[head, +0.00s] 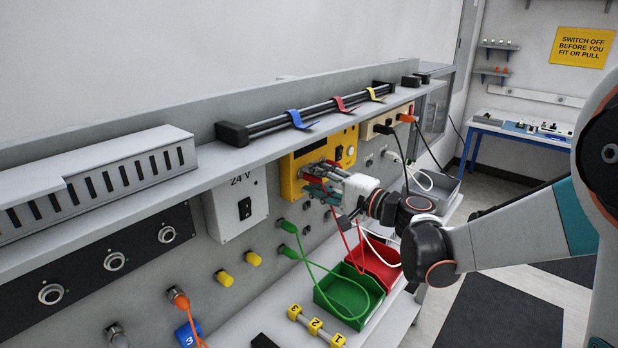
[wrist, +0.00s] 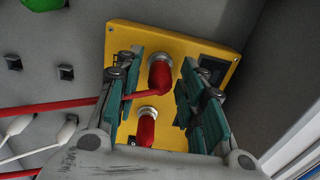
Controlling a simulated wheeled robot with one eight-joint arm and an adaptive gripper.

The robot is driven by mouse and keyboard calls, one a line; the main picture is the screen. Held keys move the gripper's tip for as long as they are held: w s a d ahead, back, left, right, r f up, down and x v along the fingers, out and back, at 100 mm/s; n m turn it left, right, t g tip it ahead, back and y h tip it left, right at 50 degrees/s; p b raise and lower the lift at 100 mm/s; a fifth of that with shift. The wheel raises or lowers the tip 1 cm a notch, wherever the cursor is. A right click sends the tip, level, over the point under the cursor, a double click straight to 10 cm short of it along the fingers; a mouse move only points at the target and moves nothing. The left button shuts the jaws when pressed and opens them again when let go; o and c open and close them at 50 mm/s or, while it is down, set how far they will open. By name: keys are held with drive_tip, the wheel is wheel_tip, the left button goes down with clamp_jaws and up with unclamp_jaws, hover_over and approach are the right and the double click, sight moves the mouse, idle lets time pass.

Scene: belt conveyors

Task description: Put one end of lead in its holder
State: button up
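A yellow panel (head: 292,187) on the wall carries two red plugs; it also shows in the wrist view (wrist: 180,38). In the wrist view, the upper red plug (wrist: 160,76) and lower red plug (wrist: 146,128) sit at its metal sockets. A red lead (wrist: 60,110) runs left from the upper plug; it also hangs down in the head view (head: 360,245). My gripper (wrist: 162,80) is open, its fingers on either side of the upper plug, with visible gaps.
A shelf ledge (head: 240,158) overhangs the wall sockets. A green tray (head: 325,297) and a red tray (head: 385,280) stand below, with a green lead (head: 310,265) hanging beside them. White leads (wrist: 40,140) pass left of my gripper. A 24 V box (head: 236,208) is left of the panel.

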sight(321, 181)
clamp_jaws()
drive_tip(key=shift+s+d, duration=0.1)
idle(0.4)
drive_tip(key=shift+v, duration=2.45)
